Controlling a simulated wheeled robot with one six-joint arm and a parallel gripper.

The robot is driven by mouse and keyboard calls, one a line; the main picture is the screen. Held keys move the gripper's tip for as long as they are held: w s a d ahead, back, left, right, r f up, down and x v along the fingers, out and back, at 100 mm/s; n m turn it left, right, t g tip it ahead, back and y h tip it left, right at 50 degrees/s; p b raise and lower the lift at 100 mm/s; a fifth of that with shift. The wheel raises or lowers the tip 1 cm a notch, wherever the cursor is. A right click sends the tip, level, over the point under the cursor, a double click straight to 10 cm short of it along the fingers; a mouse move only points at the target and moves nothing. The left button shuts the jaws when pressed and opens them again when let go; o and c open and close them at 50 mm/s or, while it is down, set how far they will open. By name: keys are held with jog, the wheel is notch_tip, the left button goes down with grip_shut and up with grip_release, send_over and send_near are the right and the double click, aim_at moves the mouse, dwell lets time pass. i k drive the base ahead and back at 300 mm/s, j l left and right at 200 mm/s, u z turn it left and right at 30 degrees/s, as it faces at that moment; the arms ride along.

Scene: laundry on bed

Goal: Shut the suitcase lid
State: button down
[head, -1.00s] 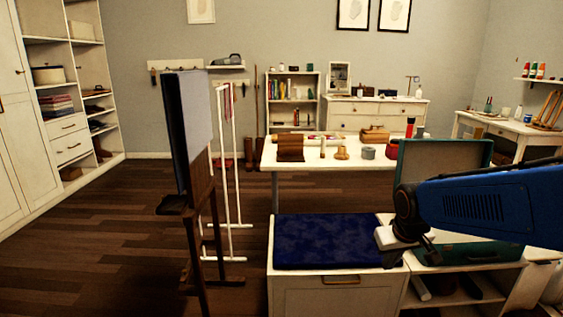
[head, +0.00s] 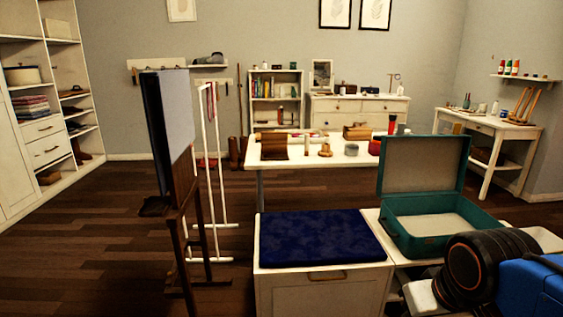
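The teal suitcase (head: 437,243) stands open on a low white unit at the right of the head view. Its lid (head: 422,164) is raised, about upright, at the back. The pale inside of the base shows and looks empty. My gripper (head: 420,298) is partly in view at the bottom right, low in front of the suitcase and apart from the lid. Its fingers are hidden or too dark to make out. My arm covers the suitcase's near right side.
A blue cushion (head: 318,237) lies on the white bench left of the suitcase. A white table (head: 285,155) with rolls and jars stands behind. An easel (head: 180,190) and a white rack (head: 212,180) stand to the left. Open wooden floor lies at the far left.

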aim_at(411, 165)
jog(key=i+l, duration=0.2)
jog(key=l, duration=0.15)
jog(key=i+l, duration=0.2)
jog(key=l, duration=0.15)
jog(key=i+l, duration=0.2)
jog(key=l, duration=0.15)
